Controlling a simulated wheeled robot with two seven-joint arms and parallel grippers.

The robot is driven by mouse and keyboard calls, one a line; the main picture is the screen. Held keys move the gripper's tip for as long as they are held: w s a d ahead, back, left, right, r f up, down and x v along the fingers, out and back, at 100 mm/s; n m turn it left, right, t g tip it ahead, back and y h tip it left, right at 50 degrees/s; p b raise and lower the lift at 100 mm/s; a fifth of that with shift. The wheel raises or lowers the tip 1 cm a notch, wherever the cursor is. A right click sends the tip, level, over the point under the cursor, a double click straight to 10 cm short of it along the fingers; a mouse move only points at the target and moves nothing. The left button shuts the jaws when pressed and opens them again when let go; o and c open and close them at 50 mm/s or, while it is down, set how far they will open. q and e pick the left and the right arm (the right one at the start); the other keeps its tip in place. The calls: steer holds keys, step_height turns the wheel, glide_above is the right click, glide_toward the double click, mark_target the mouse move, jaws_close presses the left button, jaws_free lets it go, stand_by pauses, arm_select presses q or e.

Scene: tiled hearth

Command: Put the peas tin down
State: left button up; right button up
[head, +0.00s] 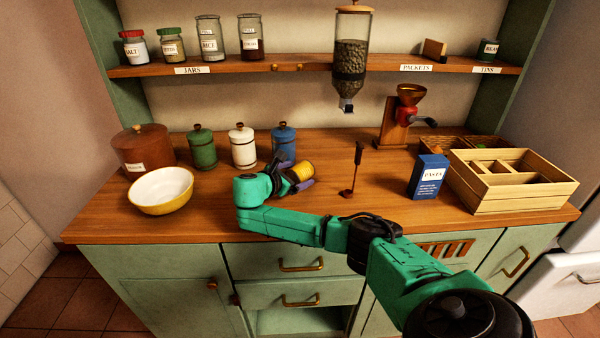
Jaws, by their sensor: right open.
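A small yellow tin (301,172), likely the peas tin, is at the middle of the wooden counter (340,215), in front of the blue canister. It looks tipped, with one end facing right; no label is readable. My right gripper (297,175) is open, with its dark fingers on either side of the tin. Whether the fingers touch the tin, and whether it rests fully on the wood, I cannot tell. My left gripper is not in view.
Green, white and blue canisters (284,142) stand behind the gripper. A yellow bowl (161,190) and brown pot are left. A dark upright tool (356,168), pasta box (428,177) and wooden crate (515,200) are right. The shelf (300,66) carries jars and a tin (488,50).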

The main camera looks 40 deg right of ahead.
steer(key=shift+w+d+f, duration=0.15)
steer(key=shift+d+f, duration=0.1)
steer(key=shift+d, duration=0.2)
steer(key=shift+a, duration=0.1)
jaws_close()
steer(key=shift+r, duration=0.1)
